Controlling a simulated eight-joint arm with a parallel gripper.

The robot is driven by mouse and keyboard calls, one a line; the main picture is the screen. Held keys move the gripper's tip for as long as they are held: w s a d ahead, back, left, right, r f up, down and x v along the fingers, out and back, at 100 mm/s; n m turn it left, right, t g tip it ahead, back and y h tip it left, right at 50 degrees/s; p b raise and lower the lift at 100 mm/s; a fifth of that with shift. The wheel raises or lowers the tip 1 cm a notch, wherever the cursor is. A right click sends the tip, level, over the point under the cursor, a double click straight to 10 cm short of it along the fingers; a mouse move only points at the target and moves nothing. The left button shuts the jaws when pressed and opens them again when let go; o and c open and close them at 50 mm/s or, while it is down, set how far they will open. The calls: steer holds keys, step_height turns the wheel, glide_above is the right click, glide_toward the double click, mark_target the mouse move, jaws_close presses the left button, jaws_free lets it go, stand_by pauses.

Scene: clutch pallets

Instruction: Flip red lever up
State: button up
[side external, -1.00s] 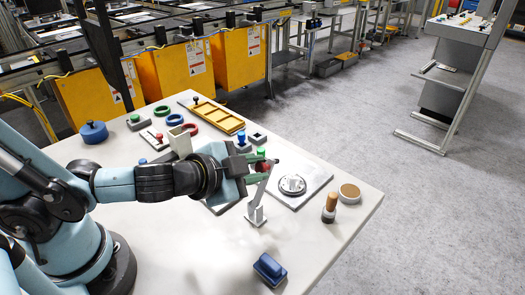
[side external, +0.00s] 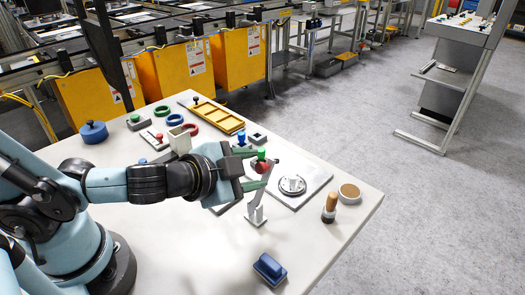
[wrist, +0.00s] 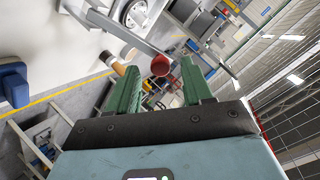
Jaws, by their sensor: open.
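The red lever is a slim grey bar (side external: 260,195) on a small base near the table's middle right, with a red knob (side external: 263,166) at its raised, slightly tilted top. My gripper (side external: 267,171) is at the knob with its green fingers apart, one on each side. In the wrist view the red knob (wrist: 161,65) shows in the gap between the open fingertips (wrist: 159,68), with the grey bar (wrist: 128,38) running to the upper left. I cannot tell whether a finger touches the knob.
A grey plate with a round dial (side external: 292,185) lies just right of the lever. A brown-handled peg (side external: 330,206) and a round tan-topped piece (side external: 349,193) stand near the right edge. A blue block (side external: 269,268) lies at the front. The tabletop between lever and block is clear.

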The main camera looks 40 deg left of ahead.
steer(key=shift+v, duration=1.1)
step_height(320, 180, up, 7)
stand_by(0.3)
steer(key=a+f+n+g, duration=0.5)
steer(key=a+n, duration=0.4)
steer(key=a, duration=0.2)
steer(key=shift+w+f+g, duration=0.3)
steer(key=shift+f, duration=0.3)
